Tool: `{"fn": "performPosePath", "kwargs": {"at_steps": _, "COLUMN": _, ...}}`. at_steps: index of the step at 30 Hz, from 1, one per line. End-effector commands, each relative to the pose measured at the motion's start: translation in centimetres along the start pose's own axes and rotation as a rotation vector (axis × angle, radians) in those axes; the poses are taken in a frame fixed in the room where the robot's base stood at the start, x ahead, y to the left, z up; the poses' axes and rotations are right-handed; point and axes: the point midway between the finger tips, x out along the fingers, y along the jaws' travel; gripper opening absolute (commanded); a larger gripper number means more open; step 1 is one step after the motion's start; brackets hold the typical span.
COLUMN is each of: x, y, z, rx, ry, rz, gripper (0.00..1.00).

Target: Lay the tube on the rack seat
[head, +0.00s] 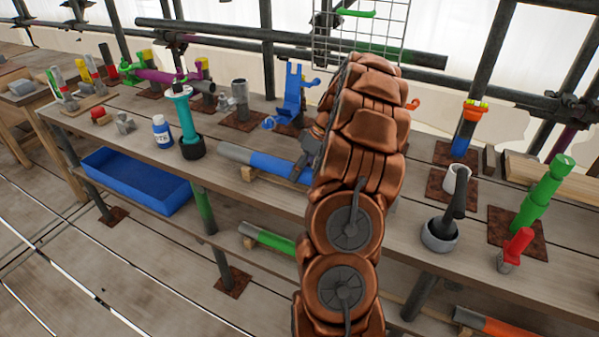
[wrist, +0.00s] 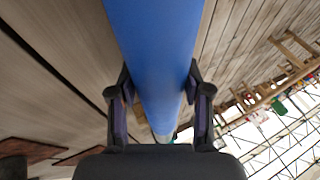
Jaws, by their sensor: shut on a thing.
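The tube (head: 265,162) is blue with a grey end and lies level, at or just above the bench top in the head view. I cannot tell whether it touches anything beneath. My gripper (head: 308,153) is at its right part, largely hidden behind my copper-coloured arm. In the wrist view the blue tube (wrist: 155,50) runs between the two fingers of my gripper (wrist: 158,98), which are shut on it. A small wooden block (head: 248,174) shows just under the tube's grey part. I cannot tell for certain which thing is the rack seat.
A teal post in a black base (head: 185,125), a white bottle (head: 162,131) and a blue bracket (head: 292,95) stand near the tube. A grey mortar (head: 439,236) and a green stepped post (head: 543,192) stand on the right. A blue tray (head: 135,182) is on the lower shelf.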

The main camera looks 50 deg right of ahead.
Motion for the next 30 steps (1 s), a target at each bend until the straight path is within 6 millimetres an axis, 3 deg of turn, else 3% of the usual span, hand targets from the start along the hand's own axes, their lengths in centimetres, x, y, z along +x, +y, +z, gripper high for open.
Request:
{"fn": "performPosePath", "kwargs": {"at_steps": 9, "x": -0.05, "y": -0.02, "z": -0.03, "rx": 0.0, "ry": 0.001, "rz": 0.0, "gripper": 0.78}}
{"fn": "performPosePath", "kwargs": {"at_steps": 16, "x": 0.02, "y": 0.03, "z": 0.04, "rx": 0.0, "ry": -0.001, "rz": 0.0, "gripper": 0.8}}
{"fn": "performPosePath", "kwargs": {"at_steps": 22, "x": 0.02, "y": 0.01, "z": 0.02, "rx": 0.0, "ry": -0.001, "rz": 0.0, "gripper": 1.0}}
{"fn": "performPosePath", "kwargs": {"at_steps": 30, "x": 0.0, "y": 0.0, "z": 0.01, "rx": 0.0, "ry": 0.0, "rz": 0.0, "gripper": 1.0}}
